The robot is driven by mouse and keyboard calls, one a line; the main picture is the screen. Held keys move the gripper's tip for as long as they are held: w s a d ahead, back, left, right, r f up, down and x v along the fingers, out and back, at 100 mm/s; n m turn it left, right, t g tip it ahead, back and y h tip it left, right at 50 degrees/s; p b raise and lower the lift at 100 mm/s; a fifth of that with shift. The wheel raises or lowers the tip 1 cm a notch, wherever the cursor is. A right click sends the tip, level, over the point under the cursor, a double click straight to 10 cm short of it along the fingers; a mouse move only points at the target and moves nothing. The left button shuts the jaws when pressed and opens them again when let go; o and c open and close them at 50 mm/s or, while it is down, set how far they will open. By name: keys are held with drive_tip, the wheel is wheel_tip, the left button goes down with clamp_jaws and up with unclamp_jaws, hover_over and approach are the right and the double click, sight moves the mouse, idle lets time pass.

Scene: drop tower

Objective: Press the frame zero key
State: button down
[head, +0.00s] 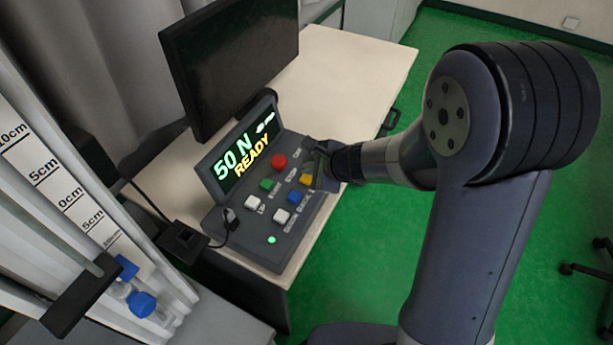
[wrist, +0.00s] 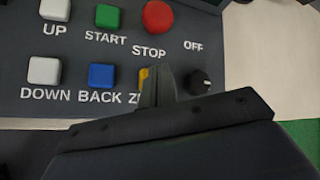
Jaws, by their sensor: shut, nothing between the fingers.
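The control panel (head: 249,242) stands on the table, its display (head: 243,158) reading "50 N READY". The zero key is a yellow key (head: 306,179) in the front row. In the wrist view the yellow key (wrist: 143,78) shows only in part, with its label cut off to "Z". My gripper (wrist: 158,88) is shut and empty, its fingers over the right part of the yellow key. In the head view my gripper (head: 321,172) is at the right side of the panel. I cannot tell whether the fingertips touch the key.
Blue BACK key (wrist: 102,75), white DOWN key (wrist: 44,70), green START key (wrist: 109,15) and red STOP button (wrist: 158,15) lie close by. A black knob (wrist: 200,82) sits just right of the fingers. A monitor (head: 232,65) stands behind the panel.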

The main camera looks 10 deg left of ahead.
sight(310, 180)
drive_tip(key=shift+f, duration=0.15)
idle(0.3)
drive_tip(key=shift+f+b, duration=0.3)
drive_tip(key=shift+b, duration=0.3)
drive_tip(key=shift+f+b, duration=0.5)
drive_tip(key=shift+b, duration=0.1)
idle(0.4)
drive_tip(key=shift+r, duration=0.1)
drive_tip(key=shift+r+p, duration=0.8)
drive_tip(key=shift+r, duration=0.05)
wheel_tip(310, 180, up, 5)
drive_tip(key=p, duration=0.4)
drive_tip(key=shift+f, duration=0.1)
idle(0.6)
